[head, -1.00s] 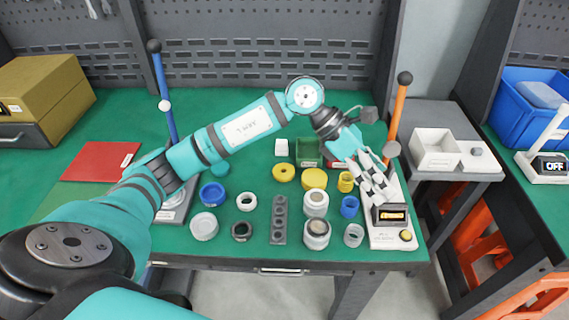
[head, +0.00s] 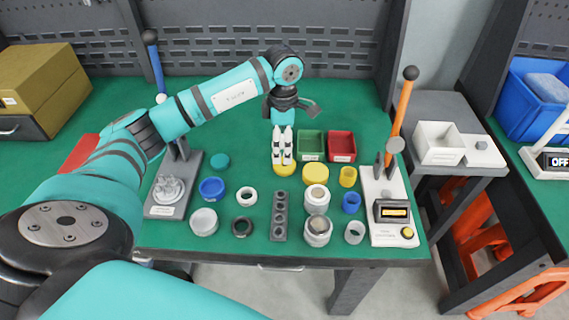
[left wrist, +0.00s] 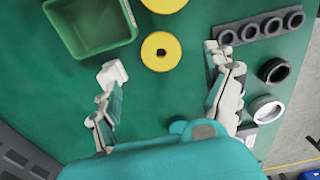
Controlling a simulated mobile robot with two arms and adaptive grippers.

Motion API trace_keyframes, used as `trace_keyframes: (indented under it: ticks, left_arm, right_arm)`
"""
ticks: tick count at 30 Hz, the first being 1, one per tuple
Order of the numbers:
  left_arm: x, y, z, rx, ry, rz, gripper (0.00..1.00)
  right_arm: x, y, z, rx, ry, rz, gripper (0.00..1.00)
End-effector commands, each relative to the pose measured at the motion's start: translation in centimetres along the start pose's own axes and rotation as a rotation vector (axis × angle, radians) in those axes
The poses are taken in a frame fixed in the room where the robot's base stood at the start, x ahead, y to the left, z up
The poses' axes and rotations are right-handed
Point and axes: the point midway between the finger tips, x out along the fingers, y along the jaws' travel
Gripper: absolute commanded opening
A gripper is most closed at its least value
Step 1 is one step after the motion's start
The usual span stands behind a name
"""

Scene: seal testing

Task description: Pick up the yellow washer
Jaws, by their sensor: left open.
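The yellow washer (left wrist: 149,59), a flat ring with a small dark hole, lies on the green mat. In the left wrist view it shows between and slightly beyond the fingers of my left gripper (left wrist: 161,66), which are spread apart and hold nothing. In the head view the fingers of my left gripper (head: 283,161) point down over the washer (head: 285,171) and hide its far part. I cannot tell the exact height gap. My right gripper is not in view.
A yellow round part (head: 315,173) lies right of the washer. Green bin (head: 311,157) and red bin (head: 342,157) stand behind it.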

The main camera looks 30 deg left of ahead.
Motion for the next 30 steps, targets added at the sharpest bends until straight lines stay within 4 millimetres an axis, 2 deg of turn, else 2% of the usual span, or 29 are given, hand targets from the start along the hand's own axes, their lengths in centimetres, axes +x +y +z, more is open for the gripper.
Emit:
trace_keyframes:
  ticks: [3, 8, 14, 18, 26, 30]
  left_arm:
    - [1.4, 0.0, 0.0, 0.000, 0.000, -0.002, 0.85]
    - [2.3, -0.1, 0.0, 0.001, 0.000, -0.001, 0.85]
    - [5.0, -0.4, -0.1, 0.000, 0.001, -0.005, 0.85]
    - [6.8, -0.3, -0.1, 0.000, -0.001, -0.002, 0.85]
    - [7.2, -0.2, -0.1, 0.001, -0.001, 0.000, 0.85]
    - [7.2, -0.2, -0.1, 0.001, -0.001, 0.000, 0.69]
  right_arm:
    - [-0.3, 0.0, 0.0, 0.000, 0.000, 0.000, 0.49]
    - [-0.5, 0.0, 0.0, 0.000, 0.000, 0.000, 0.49]
    - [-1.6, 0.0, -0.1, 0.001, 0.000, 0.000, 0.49]
    - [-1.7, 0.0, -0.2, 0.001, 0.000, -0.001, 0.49]
    - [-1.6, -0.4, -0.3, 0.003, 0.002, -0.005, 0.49]
    - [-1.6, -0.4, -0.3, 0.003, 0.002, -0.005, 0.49]
